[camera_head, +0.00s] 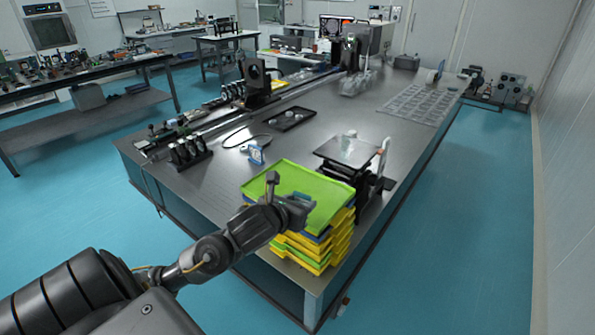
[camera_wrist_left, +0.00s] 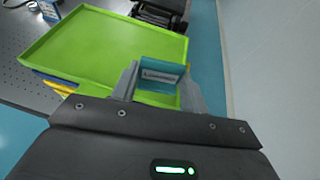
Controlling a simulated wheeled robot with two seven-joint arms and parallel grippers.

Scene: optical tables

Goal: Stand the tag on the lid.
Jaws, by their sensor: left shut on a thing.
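My left gripper (camera_head: 297,203) is shut on a small teal tag (camera_wrist_left: 160,75) with a pale printed label. The tag stands upright between the two fingers in the left wrist view, over the near part of a green tray-like top (camera_wrist_left: 105,45). This green top (camera_head: 305,185), on a stack of yellow, blue and green trays, is the only lid-like surface near the gripper. I cannot tell whether the tag touches the surface. My right gripper is not in view.
A raised black platform (camera_head: 343,152) with a small clear vessel (camera_head: 348,141) stands just behind the stack. A blue-and-white item (camera_head: 256,154) is to the left, and a small black tray (camera_head: 291,119) lies farther back. The table's front edge is close to the stack.

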